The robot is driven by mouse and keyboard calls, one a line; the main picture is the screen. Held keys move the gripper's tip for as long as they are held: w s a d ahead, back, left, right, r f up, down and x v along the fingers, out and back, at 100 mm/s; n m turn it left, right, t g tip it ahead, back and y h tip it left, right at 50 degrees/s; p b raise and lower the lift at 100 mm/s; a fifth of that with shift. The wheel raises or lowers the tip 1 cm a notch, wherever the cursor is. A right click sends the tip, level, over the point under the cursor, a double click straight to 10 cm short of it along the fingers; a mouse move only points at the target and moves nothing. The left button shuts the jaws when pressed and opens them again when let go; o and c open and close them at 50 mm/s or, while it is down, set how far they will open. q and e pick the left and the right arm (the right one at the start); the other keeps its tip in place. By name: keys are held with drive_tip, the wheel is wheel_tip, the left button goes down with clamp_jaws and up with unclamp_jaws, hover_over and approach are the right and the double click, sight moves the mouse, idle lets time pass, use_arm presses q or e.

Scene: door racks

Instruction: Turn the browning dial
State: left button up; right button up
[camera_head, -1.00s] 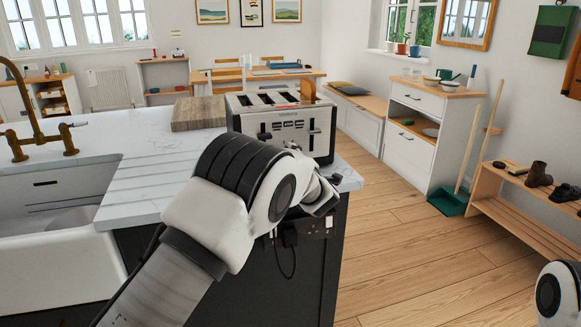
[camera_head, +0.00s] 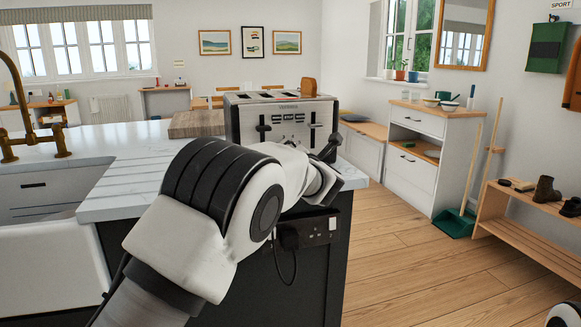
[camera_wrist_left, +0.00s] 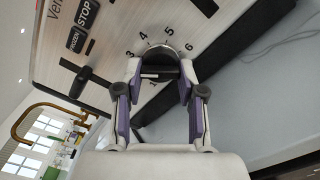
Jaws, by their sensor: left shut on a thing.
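The toaster (camera_head: 285,108) stands on the worktop with its front facing me, and a slice of toast (camera_head: 308,87) sticks up from a slot. In the left wrist view, the round browning dial (camera_wrist_left: 163,50) sits on the metal front, with printed numbers around its rim. My left gripper (camera_wrist_left: 160,76) has one finger on each side of the dial and is shut on it. In the head view, my left gripper (camera_head: 328,168) is at the toaster's lower right front, where my wrist hides the dial. My right gripper is out of view.
A wooden board (camera_head: 197,124) lies behind the worktop's bare part. A socket with a plug (camera_head: 305,232) is below the worktop edge. Open wooden floor lies to the right.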

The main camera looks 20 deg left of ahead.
use_arm(q)
drive_tip(key=n+b, duration=0.9)
drive_tip(key=shift+d+f+b, duration=0.1)
drive_tip(key=shift+f+b, duration=0.2)
drive_tip(key=shift+f, duration=0.1)
drive_tip(key=n+b, duration=0.3)
drive_tip(key=shift+w+d+n, duration=0.1)
drive_tip(key=shift+n, duration=0.2)
drive_tip(key=shift+r+n+b, duration=0.25)
drive_tip(key=shift+n+b, duration=0.65)
drive_tip(key=shift+n, duration=0.4)
drive_tip(key=o, duration=1.2)
drive_tip(key=shift+c, duration=0.2)
